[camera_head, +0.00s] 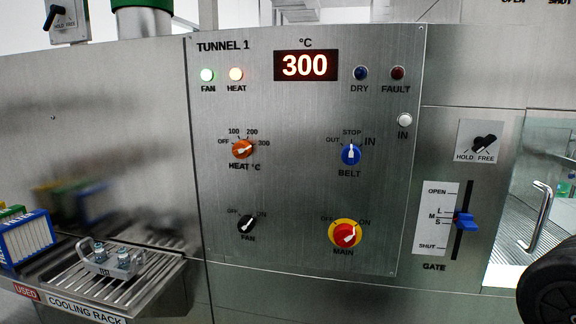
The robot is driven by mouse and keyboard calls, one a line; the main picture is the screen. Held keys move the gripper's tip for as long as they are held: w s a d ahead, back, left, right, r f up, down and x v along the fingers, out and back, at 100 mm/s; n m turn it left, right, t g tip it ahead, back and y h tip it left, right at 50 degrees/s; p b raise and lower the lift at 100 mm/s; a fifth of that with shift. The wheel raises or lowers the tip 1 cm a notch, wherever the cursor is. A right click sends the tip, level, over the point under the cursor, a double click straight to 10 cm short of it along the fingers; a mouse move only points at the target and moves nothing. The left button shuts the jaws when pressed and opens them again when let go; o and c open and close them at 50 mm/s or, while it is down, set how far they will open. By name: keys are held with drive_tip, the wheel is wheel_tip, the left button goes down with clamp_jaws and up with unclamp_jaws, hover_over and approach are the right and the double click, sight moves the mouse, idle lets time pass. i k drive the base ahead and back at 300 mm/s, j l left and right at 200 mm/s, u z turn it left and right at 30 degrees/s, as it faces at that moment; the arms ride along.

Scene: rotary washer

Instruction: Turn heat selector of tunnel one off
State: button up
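The Tunnel 1 control panel (300,200) faces me, a brushed metal plate. Its heat selector (242,149) is an orange round knob at the left middle, labelled HEAT °C, with marks OFF, 100, 200 and 300 around its top. Its white pointer is turned right, toward 300. The display (305,66) reads 300 in °C. The heat lamp (236,74) and the fan lamp (207,75) are lit. Nothing touches or hides the selector. My gripper's fingers are not in view; a dark rounded part, likely of my arm, shows at the bottom right corner.
Below the heat knob is a black fan knob (247,224). To the right are a blue belt knob (351,154) and a red-and-yellow main switch (345,234). A blue gate lever (465,221) protrudes further right. A cooling rack (165,268) juts out at lower left.

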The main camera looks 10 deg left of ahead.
sight(242, 149)
drive_tip(key=j, duration=0.75)
drive_tip(key=k+j, duration=0.15)
drive_tip(key=j, duration=1.35)
drive_tip(key=k, duration=0.05)
